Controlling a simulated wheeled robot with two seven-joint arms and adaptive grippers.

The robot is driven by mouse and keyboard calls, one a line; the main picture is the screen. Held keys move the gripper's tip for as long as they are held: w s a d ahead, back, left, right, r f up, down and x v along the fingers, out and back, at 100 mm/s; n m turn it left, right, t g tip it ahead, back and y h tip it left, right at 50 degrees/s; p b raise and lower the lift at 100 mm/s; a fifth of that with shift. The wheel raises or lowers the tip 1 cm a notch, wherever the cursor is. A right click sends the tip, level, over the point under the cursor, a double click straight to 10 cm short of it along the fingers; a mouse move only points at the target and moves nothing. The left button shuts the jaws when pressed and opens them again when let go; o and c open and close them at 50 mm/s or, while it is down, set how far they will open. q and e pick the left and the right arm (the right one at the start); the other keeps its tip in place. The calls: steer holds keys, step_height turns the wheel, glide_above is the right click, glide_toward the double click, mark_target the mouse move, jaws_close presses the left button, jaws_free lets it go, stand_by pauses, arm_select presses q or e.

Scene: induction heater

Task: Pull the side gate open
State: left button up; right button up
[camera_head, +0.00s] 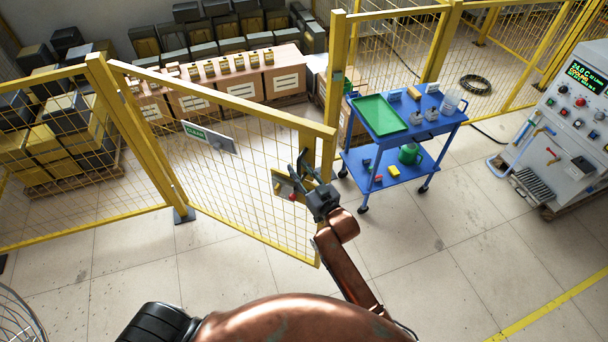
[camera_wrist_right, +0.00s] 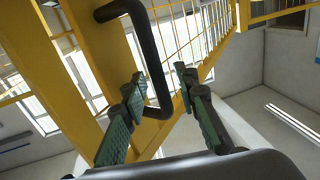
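The side gate (camera_head: 245,165) is a yellow-framed mesh panel with a green-and-white sign (camera_head: 209,137). It stands at an angle, its right end swung toward me, clear of the tall yellow post (camera_head: 335,70). A latch plate with a red knob (camera_head: 291,196) sits near that end. My right gripper (camera_head: 303,167) is at this end in the head view. In the wrist view a black bar handle (camera_wrist_right: 150,55) runs down to a bend between the spread fingers of the right gripper (camera_wrist_right: 160,88). Whether they touch it, I cannot tell. My left gripper is out of view.
A blue cart (camera_head: 415,118) with a green tray stands right of the gate, beside the post. A control cabinet (camera_head: 570,125) is at far right. Boxes (camera_head: 205,95) fill the area behind the fence. The tiled floor (camera_head: 440,260) at front right is clear.

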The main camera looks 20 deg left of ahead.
steer(key=v, duration=1.1)
steer(key=shift+s+d, duration=0.2)
steer(key=shift+d, duration=0.1)
steer(key=shift+f, duration=0.1)
steer(key=shift+c, duration=0.5)
